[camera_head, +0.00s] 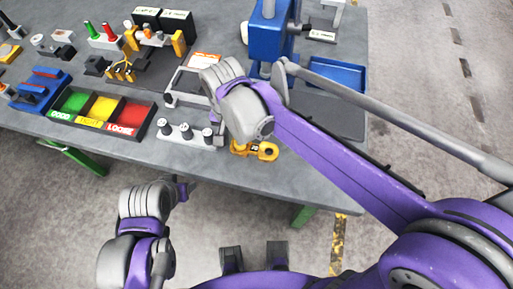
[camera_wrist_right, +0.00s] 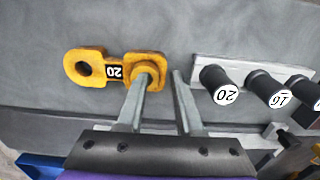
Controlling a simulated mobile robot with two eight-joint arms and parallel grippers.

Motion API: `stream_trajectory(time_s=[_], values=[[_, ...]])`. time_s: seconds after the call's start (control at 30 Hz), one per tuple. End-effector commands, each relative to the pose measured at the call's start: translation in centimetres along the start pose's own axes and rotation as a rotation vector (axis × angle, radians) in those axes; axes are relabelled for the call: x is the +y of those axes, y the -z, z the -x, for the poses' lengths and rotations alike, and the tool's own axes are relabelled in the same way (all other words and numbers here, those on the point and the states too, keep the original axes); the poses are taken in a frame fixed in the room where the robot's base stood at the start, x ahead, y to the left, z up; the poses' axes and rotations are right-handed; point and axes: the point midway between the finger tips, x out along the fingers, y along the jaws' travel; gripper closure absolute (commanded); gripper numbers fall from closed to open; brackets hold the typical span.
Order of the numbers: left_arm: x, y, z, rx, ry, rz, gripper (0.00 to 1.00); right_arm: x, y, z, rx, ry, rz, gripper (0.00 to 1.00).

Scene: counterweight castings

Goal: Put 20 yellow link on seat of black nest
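The yellow link (camera_head: 255,150) lies flat on the table near its front edge. In the right wrist view the yellow link (camera_wrist_right: 103,70) shows a black label reading 20, a hole at its left end and a raised boss at its right end. My right gripper (camera_wrist_right: 163,77) is open; one finger overlaps the boss in view, the other is right of it over bare table. I cannot tell whether it touches. My left gripper (camera_head: 181,190) is in front of the table, its fingers unclear. I cannot tell for sure which thing is the black nest.
A light block (camera_head: 170,136) with black pegs stands left of the link; its pegs (camera_wrist_right: 218,82) read 20 and 16. A tray of green, yellow and red bins (camera_head: 148,128) is left. A blue press (camera_head: 268,35) and blue tray (camera_head: 338,73) are behind.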

Motion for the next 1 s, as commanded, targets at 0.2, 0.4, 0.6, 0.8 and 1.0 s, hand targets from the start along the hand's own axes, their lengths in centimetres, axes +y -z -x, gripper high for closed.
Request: stream_trajectory(time_s=[0.2,0.4,0.6,0.8,1.0], values=[[0.0,-0.01,-0.01,0.0,0.0,0.0,0.42,0.01,0.01,-0.3,0.0,0.0,0.0,0.65],[0.0,-0.01,-0.01,0.0,0.0,0.0,0.42,0.01,0.01,-0.27,0.0,0.0,0.0,0.94],[0.0,-0.01,-0.01,0.0,0.0,0.0,0.42,0.01,0.02,-0.26,0.0,0.0,0.0,1.0],[0.0,-0.01,-0.01,0.0,0.0,0.0,0.42,0.01,0.02,-0.25,0.0,0.0,0.0,1.0],[0.0,-0.01,0.0,0.0,0.0,0.0,0.42,0.01,0.02,-0.24,0.0,0.0,0.0,1.0]])
